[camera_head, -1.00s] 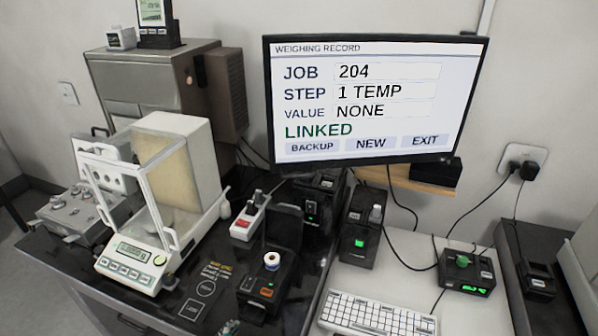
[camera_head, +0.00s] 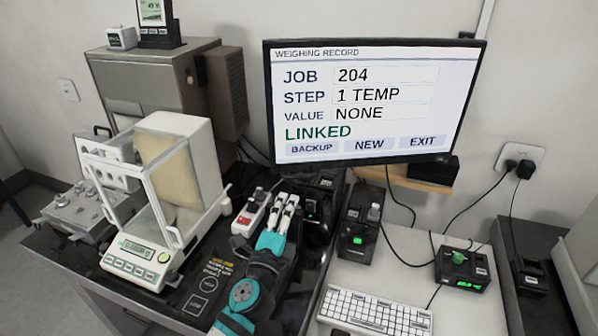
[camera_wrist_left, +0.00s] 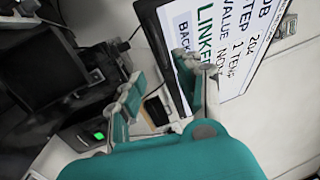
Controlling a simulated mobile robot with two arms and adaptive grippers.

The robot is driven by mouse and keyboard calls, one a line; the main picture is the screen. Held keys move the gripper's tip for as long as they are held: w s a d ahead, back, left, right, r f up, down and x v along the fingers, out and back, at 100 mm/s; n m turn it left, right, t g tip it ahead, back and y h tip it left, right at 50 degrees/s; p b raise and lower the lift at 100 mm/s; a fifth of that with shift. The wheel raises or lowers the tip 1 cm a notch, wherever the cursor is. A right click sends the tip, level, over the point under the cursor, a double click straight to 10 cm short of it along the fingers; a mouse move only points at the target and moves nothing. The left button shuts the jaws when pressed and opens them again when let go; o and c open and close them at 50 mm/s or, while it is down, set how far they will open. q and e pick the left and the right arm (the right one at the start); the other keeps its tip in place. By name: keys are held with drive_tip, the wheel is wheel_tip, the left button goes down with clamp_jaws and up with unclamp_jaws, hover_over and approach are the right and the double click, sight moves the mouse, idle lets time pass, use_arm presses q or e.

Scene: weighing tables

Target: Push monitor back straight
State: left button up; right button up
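The monitor (camera_head: 370,150) hangs at the back wall, its white screen showing job 204, step 1 TEMP, value NONE and LINKED. It looks tilted, its right side higher than its left. My left gripper (camera_head: 284,206) is below the monitor's lower left corner, over the dark table, apart from it in the head view. In the left wrist view the gripper's two fingers (camera_wrist_left: 165,82) are spread with nothing between them, and the monitor (camera_wrist_left: 225,45) shows at the upper right, behind the right finger. My right gripper is in neither view.
A glass-sided balance (camera_head: 150,215) stands left of my arm. A red-switch power strip (camera_head: 250,212) lies beside the fingers. A black device with a green light (camera_head: 359,225) and a keyboard (camera_head: 375,311) are to the right. A wooden shelf (camera_head: 420,183) is below the monitor.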

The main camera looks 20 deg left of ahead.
sight(299, 177)
use_arm(q)
drive_tip(key=w, duration=0.3)
drive_tip(key=w+r, duration=0.1)
drive_tip(key=w, duration=0.3)
drive_tip(key=w+p, duration=0.1)
drive_tip(key=w, duration=0.2)
drive_tip(key=shift+w+a+r, duration=0.15)
drive_tip(key=shift+w+r, duration=0.15)
drive_tip(key=shift+w, duration=0.05)
clamp_jaws()
